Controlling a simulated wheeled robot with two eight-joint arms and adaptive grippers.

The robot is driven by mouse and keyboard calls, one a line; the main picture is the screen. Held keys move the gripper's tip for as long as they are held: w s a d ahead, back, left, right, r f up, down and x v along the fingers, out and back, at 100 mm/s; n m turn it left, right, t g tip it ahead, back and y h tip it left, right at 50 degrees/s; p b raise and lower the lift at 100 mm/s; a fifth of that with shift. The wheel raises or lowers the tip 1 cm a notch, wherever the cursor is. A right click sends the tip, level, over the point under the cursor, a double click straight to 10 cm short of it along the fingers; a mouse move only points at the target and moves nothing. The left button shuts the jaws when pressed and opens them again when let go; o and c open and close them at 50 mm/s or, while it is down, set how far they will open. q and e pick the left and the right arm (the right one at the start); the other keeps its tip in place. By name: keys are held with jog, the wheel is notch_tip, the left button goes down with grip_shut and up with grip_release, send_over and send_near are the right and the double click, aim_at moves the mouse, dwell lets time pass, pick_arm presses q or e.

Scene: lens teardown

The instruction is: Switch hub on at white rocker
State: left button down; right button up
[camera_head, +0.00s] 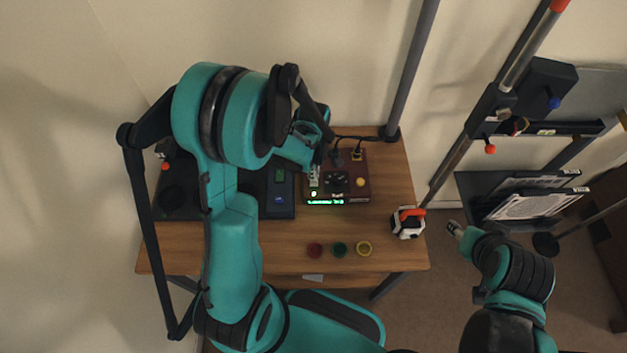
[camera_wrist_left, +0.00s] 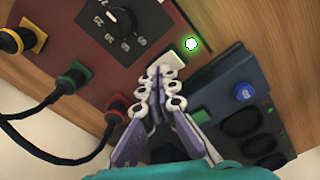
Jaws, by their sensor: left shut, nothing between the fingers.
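In the left wrist view, the hub's white rocker (camera_wrist_left: 174,56) is partly hidden by my fingertips, beside a glowing green lamp (camera_wrist_left: 191,44). My left gripper (camera_head: 315,174) is shut and empty, its tips at the rocker; I cannot tell whether they touch. It also shows in the left wrist view (camera_wrist_left: 160,78). My right gripper (camera_head: 454,228) hangs off the table's right side; its jaws are too small to judge.
A dark unit (camera_wrist_left: 225,110) with a blue knob stands beside the hub. Cables plug into the hub's sockets. Red (camera_head: 315,250), green (camera_head: 340,250) and yellow (camera_head: 363,249) rings lie in front. A white-and-black item (camera_head: 407,228) sits near the right edge.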

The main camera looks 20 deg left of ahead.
pick_arm(q)
notch_tip(320, 180, up, 7)
jog(key=p, duration=0.4)
jog(key=shift+p, duration=0.35)
jog(key=shift+r, duration=0.1)
dwell(0.3)
notch_tip(320, 180, up, 7)
jog(key=m+t+b, duration=0.3)
jog(key=m, duration=0.4)
send_over(315, 192)
jog(key=s+d+r+m+t+b, duration=0.2)
jog(key=s+r+m+t+b, duration=0.1)
jog(key=s+m, duration=0.4)
jog(key=shift+d+r+m+t, duration=0.15)
jog(key=shift+m+t, duration=0.45)
jog(key=shift+m, duration=1)
jog(key=c, duration=2.3)
grip_release()
